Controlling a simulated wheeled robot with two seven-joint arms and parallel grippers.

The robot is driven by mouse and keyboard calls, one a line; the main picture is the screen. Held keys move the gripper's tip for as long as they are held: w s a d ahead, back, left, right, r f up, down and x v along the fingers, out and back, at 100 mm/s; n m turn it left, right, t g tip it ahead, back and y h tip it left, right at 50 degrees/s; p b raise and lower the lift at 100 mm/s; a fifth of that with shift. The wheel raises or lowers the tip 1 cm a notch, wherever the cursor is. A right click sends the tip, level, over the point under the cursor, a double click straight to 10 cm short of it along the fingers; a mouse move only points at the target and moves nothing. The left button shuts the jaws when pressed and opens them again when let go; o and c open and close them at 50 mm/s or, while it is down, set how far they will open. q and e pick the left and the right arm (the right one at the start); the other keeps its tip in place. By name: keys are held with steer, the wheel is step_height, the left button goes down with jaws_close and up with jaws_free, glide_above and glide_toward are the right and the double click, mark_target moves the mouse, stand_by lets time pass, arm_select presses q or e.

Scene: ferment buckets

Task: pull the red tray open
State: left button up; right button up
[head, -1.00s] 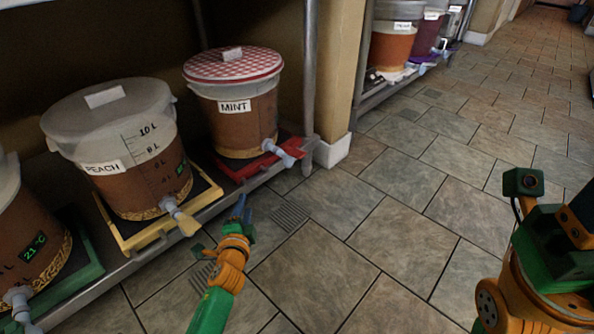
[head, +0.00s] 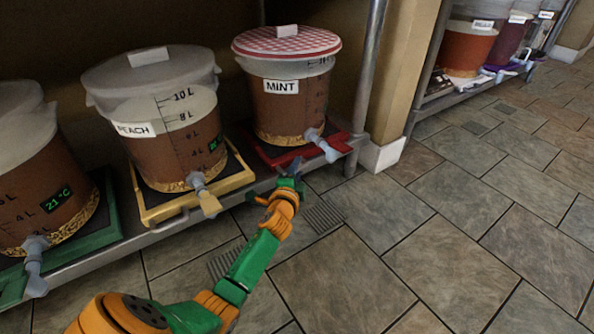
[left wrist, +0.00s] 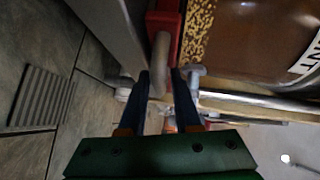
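The red tray (head: 268,155) sits on the low shelf under the bucket labelled MINT (head: 290,105), which has a red checked lid and a pale tap (head: 322,146). My left gripper (head: 291,168) is at the tray's front edge. In the left wrist view, the red tray (left wrist: 166,22) has a pale loop handle (left wrist: 159,62) at its front. The left gripper (left wrist: 160,72) is open, with the handle between its fingertips and narrow gaps seeming to show beside it. Whether a finger touches the handle is unclear. My right gripper is out of view.
The PEACH bucket (head: 172,118) stands on a yellow tray (head: 160,214) to the left, and another bucket on a green tray (head: 100,232). A metal shelf post (head: 370,65) and wall end stand right of the red tray. The tiled floor (head: 440,240) in front is clear.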

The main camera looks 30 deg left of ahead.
arm_select(q)
jaws_close()
stand_by(1.2)
